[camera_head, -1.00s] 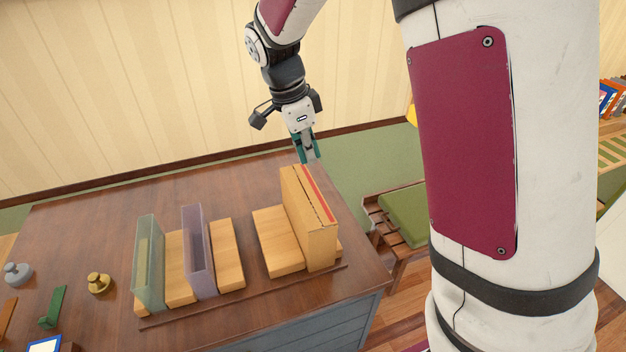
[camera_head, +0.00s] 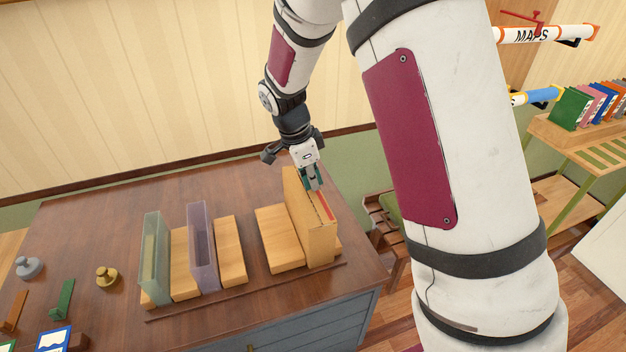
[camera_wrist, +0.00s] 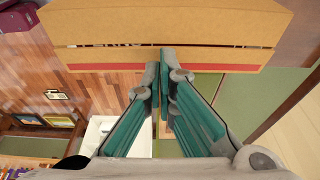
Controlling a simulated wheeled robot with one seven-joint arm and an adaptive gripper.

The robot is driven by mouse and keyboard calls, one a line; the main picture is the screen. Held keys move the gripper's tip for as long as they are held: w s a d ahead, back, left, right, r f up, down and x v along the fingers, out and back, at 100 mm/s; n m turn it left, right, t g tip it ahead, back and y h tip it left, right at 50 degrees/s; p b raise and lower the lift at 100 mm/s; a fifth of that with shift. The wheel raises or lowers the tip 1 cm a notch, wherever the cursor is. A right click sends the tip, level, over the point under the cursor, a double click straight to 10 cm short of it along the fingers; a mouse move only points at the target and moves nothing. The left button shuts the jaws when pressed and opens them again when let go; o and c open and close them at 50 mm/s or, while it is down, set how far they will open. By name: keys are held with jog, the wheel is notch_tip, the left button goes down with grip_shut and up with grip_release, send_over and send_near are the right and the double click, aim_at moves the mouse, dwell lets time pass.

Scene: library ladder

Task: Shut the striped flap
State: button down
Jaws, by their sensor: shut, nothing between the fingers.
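A tall tan cardboard box (camera_head: 319,242) stands upright on the wooden desk, at the right end of a row. My gripper (camera_head: 316,189) is shut and empty, pointing down at the box top. In the wrist view its fingertips (camera_wrist: 165,52) overlap the flap near its middle; I cannot tell whether they touch it.
Low wooden blocks (camera_head: 279,238) stand left of the box, then a purple holder (camera_head: 204,250) and a green holder (camera_head: 154,260). Brass (camera_head: 107,277) and grey (camera_head: 29,267) weights sit further left. The desk (camera_head: 110,215) is clear behind the row. A bookshelf (camera_head: 585,135) stands right.

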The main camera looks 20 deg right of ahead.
jog(key=shift+a+f, duration=0.25)
jog(key=shift+f, duration=0.3)
jog(key=shift+s, duration=0.1)
jog(key=shift+d, duration=0.1)
